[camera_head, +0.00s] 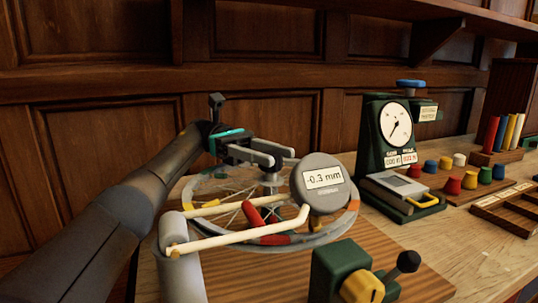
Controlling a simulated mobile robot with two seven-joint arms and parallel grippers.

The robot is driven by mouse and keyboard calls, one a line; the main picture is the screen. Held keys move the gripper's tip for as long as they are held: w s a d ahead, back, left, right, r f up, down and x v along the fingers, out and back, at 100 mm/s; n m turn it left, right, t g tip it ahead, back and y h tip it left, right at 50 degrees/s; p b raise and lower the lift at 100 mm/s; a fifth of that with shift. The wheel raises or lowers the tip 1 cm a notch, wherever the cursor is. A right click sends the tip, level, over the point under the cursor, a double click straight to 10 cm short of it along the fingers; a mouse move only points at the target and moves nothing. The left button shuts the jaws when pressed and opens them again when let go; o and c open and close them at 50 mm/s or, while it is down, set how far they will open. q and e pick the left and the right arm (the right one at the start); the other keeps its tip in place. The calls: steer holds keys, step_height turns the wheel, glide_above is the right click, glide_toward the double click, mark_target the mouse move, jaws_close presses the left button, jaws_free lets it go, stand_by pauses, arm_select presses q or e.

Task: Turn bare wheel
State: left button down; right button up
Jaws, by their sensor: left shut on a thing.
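The bare wheel (328,236) lies flat in a stand on the wooden table, with thin spokes and red and yellow marks along its rim. A grey hub post (271,181) rises at its middle. My left gripper (279,156) reaches in from the left above the wheel, its fingers shut on the top of the hub post; the exact contact is partly hidden. A round grey gauge (322,183) reading -0.3 mm stands over the wheel's right side and hides part of the rim. My right gripper is not in view.
A cream rod frame (240,238) and a red-handled part (256,218) cross the wheel's front. A green block with a yellow knob and black lever (355,275) stands in front. A green dial tester (395,135), coloured caps (453,186) and trays are at right.

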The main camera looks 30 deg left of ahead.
arm_select(q)
steer(key=shift+d+f, duration=0.2)
steer(key=shift+f, duration=0.1)
steer(key=c, duration=0.8)
jaws_free()
steer(key=o, duration=0.3)
steer(key=shift+d+r, duration=0.15)
steer(key=shift+o, duration=1)
steer(key=shift+a+r, duration=0.15)
steer(key=shift+a, duration=0.05)
